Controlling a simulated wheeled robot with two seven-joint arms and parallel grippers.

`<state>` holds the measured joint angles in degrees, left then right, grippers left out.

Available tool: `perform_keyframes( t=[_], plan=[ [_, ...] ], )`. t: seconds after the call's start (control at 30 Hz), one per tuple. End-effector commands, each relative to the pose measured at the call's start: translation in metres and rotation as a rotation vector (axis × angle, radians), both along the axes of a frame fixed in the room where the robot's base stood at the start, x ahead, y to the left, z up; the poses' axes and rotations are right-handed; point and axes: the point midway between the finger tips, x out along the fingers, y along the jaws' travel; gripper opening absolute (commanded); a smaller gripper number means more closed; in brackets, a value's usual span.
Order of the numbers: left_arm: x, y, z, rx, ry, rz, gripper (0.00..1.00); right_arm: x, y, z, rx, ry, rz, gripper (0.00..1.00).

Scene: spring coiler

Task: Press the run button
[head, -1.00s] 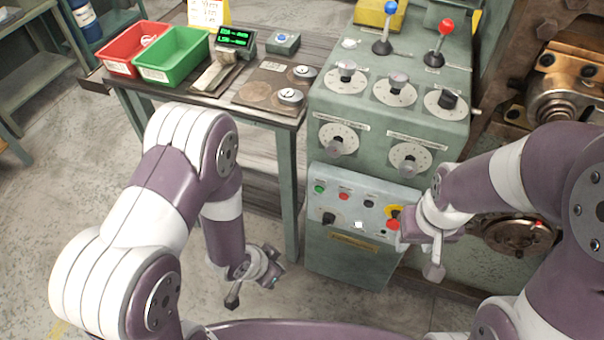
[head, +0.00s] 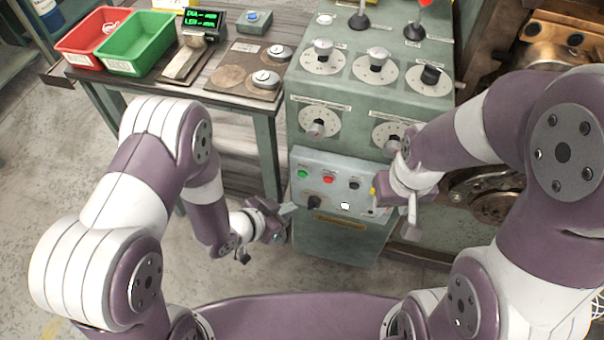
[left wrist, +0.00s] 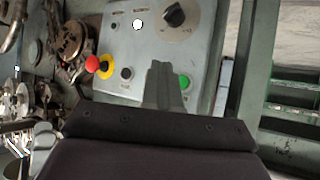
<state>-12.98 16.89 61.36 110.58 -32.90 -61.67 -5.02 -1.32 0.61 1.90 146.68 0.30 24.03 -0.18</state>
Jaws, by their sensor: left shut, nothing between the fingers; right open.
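The control panel (head: 330,216) on the front of the green machine carries a green button (head: 302,174), a red button (head: 327,179) and a black button (head: 354,184). Their labels are too small to read. My left gripper (head: 288,210) is shut and empty, pointing at the panel's left side, below the green button. In the left wrist view its fingers (left wrist: 160,85) lie across the panel beside the green button (left wrist: 184,82) and cover the red button's place. I cannot tell whether they touch the panel. My right gripper (head: 411,225) is open at the panel's right edge.
A black rotary knob (head: 314,202) and a pale button (head: 345,206) sit low on the panel. A red emergency stop (left wrist: 93,64) shows in the left wrist view. A table (head: 222,98) with red (head: 85,50) and green bins (head: 128,66) stands left of the machine.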

Motion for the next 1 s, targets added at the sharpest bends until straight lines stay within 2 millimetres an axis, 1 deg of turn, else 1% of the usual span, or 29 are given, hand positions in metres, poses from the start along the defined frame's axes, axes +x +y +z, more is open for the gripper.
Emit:
perform_keyframes(
  t=[0.03,0.2,0.3,0.43,0.6,1.0],
  plan=[
    [0.008,-0.003,-0.001,-0.001,-0.004,0.000,0.00,0.000,0.000,-0.002,0.000,0.000,0.000,0.43],
    [0.031,-0.010,-0.001,-0.001,-0.002,-0.001,0.00,0.000,0.000,-0.007,0.000,0.000,0.000,0.43],
    [0.043,-0.014,-0.001,0.000,-0.002,0.000,0.00,0.000,0.000,-0.007,0.000,0.000,0.000,0.43],
    [0.054,-0.018,0.000,0.000,-0.001,-0.001,0.00,0.000,0.000,-0.008,0.000,0.000,0.000,0.43],
    [0.060,-0.020,0.000,0.001,0.001,0.000,0.00,0.000,0.000,-0.008,0.000,0.000,0.000,0.43],
    [0.061,-0.020,0.000,0.001,0.001,0.000,0.00,0.000,0.000,-0.008,0.000,0.000,0.000,0.43]
  ],
)
